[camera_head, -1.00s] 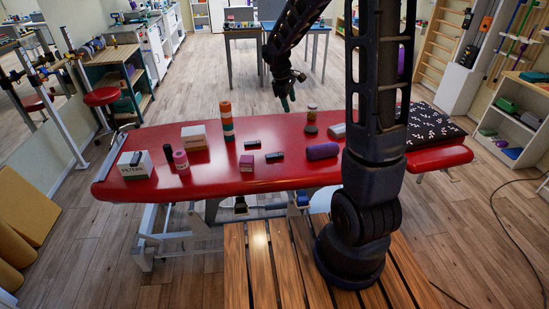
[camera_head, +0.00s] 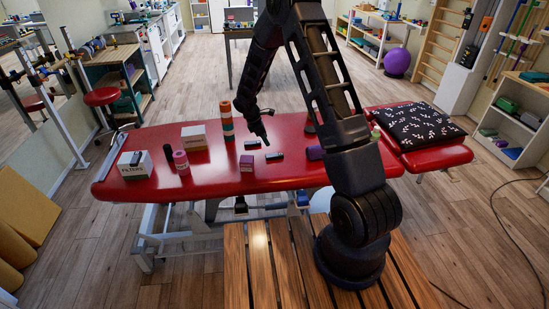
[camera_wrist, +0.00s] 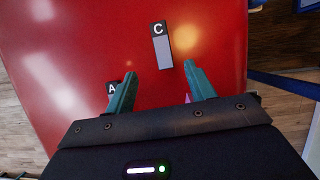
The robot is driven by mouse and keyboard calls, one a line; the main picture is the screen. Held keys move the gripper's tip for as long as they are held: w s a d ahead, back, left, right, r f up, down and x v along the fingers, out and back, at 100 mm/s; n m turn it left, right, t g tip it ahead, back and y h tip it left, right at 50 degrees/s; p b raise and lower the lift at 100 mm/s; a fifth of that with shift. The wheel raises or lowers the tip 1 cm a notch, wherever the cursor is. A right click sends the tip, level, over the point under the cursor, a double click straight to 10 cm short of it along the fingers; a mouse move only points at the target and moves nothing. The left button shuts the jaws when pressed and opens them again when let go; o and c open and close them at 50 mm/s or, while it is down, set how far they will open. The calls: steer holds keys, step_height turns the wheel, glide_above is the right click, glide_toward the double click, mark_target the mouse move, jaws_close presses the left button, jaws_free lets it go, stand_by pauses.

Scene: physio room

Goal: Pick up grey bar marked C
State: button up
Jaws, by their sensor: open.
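The grey bar marked C (camera_wrist: 163,50) lies flat on the red treatment table, with a black end label bearing a white C. In the wrist view it is just beyond and between the fingertips. In the head view it appears as the small dark bar (camera_head: 275,155) just right of and nearer than my gripper (camera_head: 265,141). My gripper's teal fingers (camera_wrist: 161,74) are apart and empty, above the table. A second labelled bar, marked A (camera_wrist: 111,88), is partly hidden behind the left finger; it also shows in the head view (camera_head: 252,144).
A purple box (camera_head: 247,162) stands close by on the table (camera_head: 215,182). Stacked orange, white and green rolls (camera_head: 226,120) stand behind left. A purple roll (camera_head: 315,152) is to the right, partly behind my arm. Pink and dark containers and boxes stand farther left.

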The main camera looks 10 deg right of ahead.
mark_target(274, 155)
steer(key=shift+x, duration=5.35)
steer(key=shift+s+f, duration=0.15)
steer(key=shift+s, duration=0.1)
steer(key=c, duration=1.1)
steer(key=shift+o, duration=0.2)
